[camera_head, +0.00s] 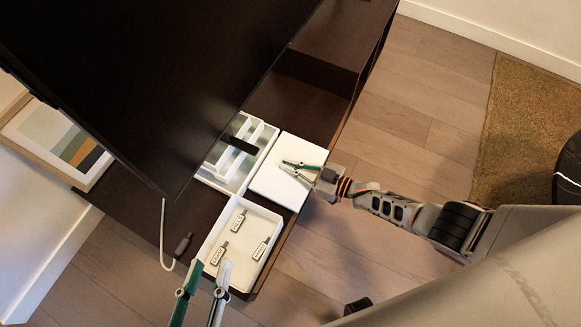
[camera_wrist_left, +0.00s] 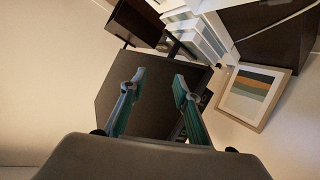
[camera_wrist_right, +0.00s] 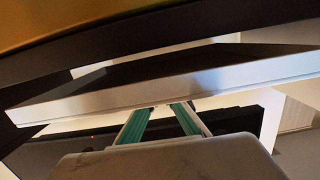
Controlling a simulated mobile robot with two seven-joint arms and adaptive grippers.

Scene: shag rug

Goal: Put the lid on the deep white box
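A deep white box (camera_head: 268,213) stands open near the table's front edge, with several small grey labelled items lying inside. A flat white square panel (camera_head: 265,184), which looks like the lid, lies beyond it to the right. My right gripper (camera_head: 282,165) is over the panel in the head view, fingers apart. In the right wrist view its fingertips (camera_wrist_right: 163,106) are close to the long white edge of a panel (camera_wrist_right: 215,82); I cannot tell whether they touch. My left gripper (camera_head: 207,270) is open and empty at the box's near edge; its fingers also show in the left wrist view (camera_wrist_left: 158,73).
A white compartment tray (camera_head: 222,172) sits left of the panel. A large black screen (camera_head: 130,70) overhangs the table's left side. A white cable (camera_head: 163,235) with a dark plug (camera_head: 184,244) lies left of the box. A framed picture (camera_head: 62,140) stands at the far left.

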